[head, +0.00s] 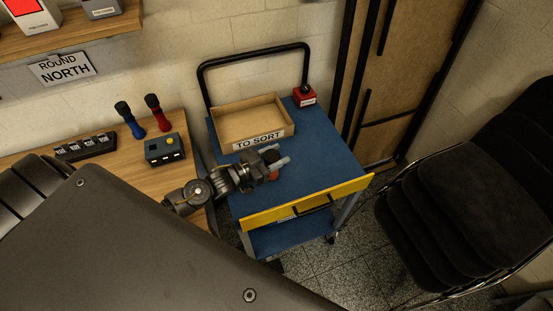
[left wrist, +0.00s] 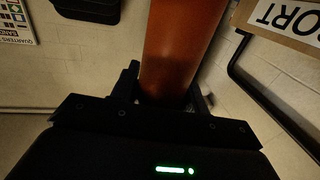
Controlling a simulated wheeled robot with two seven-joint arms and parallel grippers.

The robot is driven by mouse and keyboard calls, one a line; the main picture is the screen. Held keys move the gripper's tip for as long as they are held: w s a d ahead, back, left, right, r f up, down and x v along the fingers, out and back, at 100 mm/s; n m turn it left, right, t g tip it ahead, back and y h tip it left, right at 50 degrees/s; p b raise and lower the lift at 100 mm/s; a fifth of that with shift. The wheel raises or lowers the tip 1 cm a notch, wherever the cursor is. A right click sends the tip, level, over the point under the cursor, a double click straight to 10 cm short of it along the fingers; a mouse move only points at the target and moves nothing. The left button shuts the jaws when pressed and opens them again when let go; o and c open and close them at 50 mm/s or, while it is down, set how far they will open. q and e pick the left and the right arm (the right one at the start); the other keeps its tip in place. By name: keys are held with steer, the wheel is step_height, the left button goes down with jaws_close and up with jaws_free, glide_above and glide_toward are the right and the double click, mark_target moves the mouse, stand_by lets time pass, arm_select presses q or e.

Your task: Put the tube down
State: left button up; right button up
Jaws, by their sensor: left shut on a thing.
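My left gripper (head: 276,160) is over the blue top of the trolley (head: 308,168), just in front of the box labelled "TO SORT" (head: 239,145). It is shut on an orange-red tube (left wrist: 183,40), which fills the space between the fingers in the left wrist view. In the head view only a small reddish part of the tube (head: 273,174) shows by the fingers. I cannot tell whether the tube touches the trolley top. My right gripper is not in view.
A red box with a black knob (head: 304,97) stands at the trolley's back right corner. The trolley top is bare right of my gripper. A wooden bench (head: 185,162) stands at left, stacked black chairs (head: 450,175) at right.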

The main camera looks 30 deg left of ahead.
mark_target(274, 175)
arm_select(q)
step_height(274, 175, down, 2)
steer(key=shift+f, duration=0.1)
steer(key=shift+f, duration=0.1)
steer(key=o, duration=1.2)
steer(key=shift+o, duration=0.2)
